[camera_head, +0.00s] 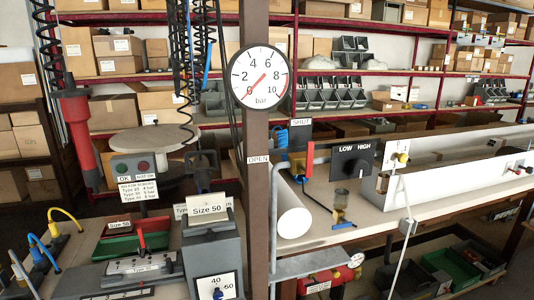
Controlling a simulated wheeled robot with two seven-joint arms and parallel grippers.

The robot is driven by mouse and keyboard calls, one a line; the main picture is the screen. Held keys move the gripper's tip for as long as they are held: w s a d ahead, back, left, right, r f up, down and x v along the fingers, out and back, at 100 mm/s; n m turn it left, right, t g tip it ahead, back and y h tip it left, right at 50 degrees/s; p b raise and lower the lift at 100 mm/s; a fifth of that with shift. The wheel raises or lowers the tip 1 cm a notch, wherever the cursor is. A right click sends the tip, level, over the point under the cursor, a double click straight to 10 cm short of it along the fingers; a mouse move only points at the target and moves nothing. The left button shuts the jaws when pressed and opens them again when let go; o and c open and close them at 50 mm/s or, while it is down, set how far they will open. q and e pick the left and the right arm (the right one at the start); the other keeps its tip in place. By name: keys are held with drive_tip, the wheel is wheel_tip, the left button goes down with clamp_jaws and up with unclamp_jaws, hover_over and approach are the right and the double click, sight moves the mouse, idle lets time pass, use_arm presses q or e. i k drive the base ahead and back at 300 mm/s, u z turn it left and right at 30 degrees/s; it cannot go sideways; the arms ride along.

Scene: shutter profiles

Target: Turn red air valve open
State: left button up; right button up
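A narrow red upright part (309,160), which looks like the valve's lever, stands at the bench behind the post. The SHUT label (301,122) is just above it, and the OPEN label (258,160) is to its left on the post. An orange-brown block (297,164) sits beside the red part, with a blue coiled hose (281,138) near it. The valve body is too small to make out clearly. The round pressure gauge (262,77) on the post has its red needle pointing near 0 bar. Neither of my grippers is in view.
The brown post (257,220) and a grey bent pipe (274,200) stand in front and left of the valve area. A black LOW/HIGH panel (353,162) is to the right. A grey Size 50 box (209,250) stands front left.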

sight(308, 169)
drive_tip(key=u, duration=1.3)
drive_tip(key=i, duration=0.5)
drive_tip(key=z, duration=1.95)
